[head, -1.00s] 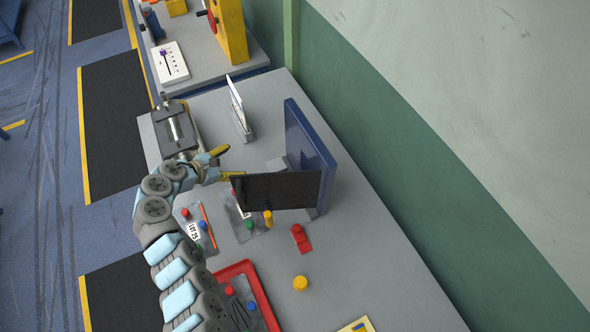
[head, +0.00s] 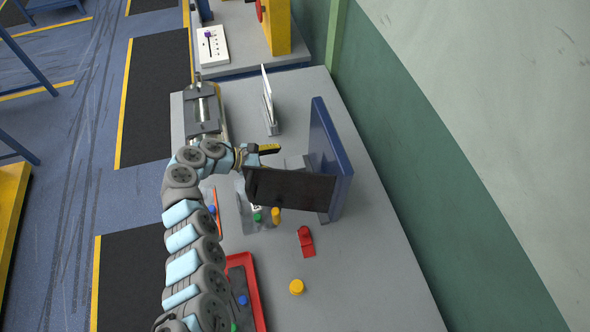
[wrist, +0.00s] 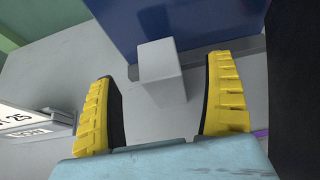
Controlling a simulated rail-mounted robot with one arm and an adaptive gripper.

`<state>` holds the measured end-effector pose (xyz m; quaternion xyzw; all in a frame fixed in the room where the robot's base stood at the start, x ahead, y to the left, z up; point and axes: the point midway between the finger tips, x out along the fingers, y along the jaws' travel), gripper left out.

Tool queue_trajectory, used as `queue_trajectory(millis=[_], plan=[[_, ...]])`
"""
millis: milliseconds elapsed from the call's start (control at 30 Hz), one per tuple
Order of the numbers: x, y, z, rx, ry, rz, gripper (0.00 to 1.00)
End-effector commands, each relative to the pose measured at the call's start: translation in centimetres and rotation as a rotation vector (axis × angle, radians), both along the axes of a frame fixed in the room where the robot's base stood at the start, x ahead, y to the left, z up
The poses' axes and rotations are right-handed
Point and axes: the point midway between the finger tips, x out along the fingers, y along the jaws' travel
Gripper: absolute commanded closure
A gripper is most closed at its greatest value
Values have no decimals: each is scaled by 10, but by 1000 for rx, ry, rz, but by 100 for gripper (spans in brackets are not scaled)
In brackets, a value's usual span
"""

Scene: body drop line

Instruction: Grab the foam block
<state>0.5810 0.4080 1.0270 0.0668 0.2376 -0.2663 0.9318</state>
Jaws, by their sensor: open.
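A plain light grey block, which looks like the foam block (wrist: 162,66), stands in front of a blue panel (wrist: 190,22) in the wrist view. My gripper (wrist: 163,78) is open, with one yellow ribbed finger on each side of the picture. The block shows between and beyond the fingertips, with a gap on either side, and nothing is held. In the head view my gripper (head: 262,151) is just left of the blue panel (head: 326,150).
A dark plate (head: 290,190) stands close beside my gripper. A white sign (head: 268,98) stands behind it, and a vise (head: 203,112) is at the bench's left edge. A red tray (head: 258,300), a red piece (head: 305,242) and a yellow cylinder (head: 297,287) are nearer. The right bench is clear.

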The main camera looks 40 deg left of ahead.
Motion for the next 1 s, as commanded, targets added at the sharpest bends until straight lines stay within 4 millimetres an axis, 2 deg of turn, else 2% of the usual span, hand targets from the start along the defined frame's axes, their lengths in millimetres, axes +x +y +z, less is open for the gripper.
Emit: queue_trajectory(millis=[200,667,1000], plan=[[19,-12,-13,-1,2,-1,15],[32,-18,-21,1,-1,0,15],[51,-29,-36,1,2,-3,15]])
